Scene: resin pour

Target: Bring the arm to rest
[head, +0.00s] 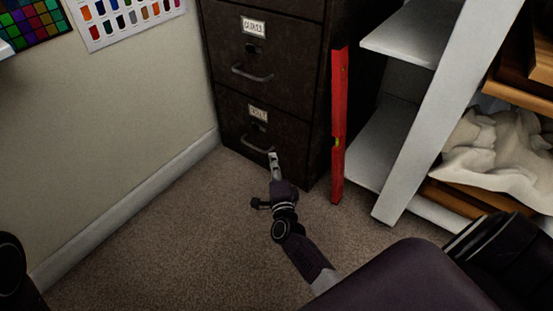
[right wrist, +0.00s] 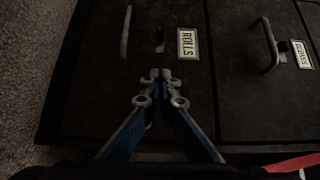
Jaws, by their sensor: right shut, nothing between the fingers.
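My right gripper (head: 273,157) shows in the head view in front of the lower drawer of a dark filing cabinet (head: 268,97), its arm coming in from the lower right. It is shut and empty. The right wrist view shows its closed fingertips (right wrist: 160,74) over the drawer front, below the "ROLLS" label (right wrist: 187,44) and to the lower right of the lower drawer's handle (right wrist: 126,32). The fingers are not around the handle; whether they touch the drawer front I cannot tell. Both labelled drawers look closed. My left gripper is not in view.
A red level (head: 338,130) stands upright against the cabinet's right side. A white shelf unit (head: 420,110) with crumpled pale cloth (head: 495,150) beside it is at the right. A wall with a baseboard (head: 125,210) runs along the left. The carpet (head: 190,235) before the cabinet is clear.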

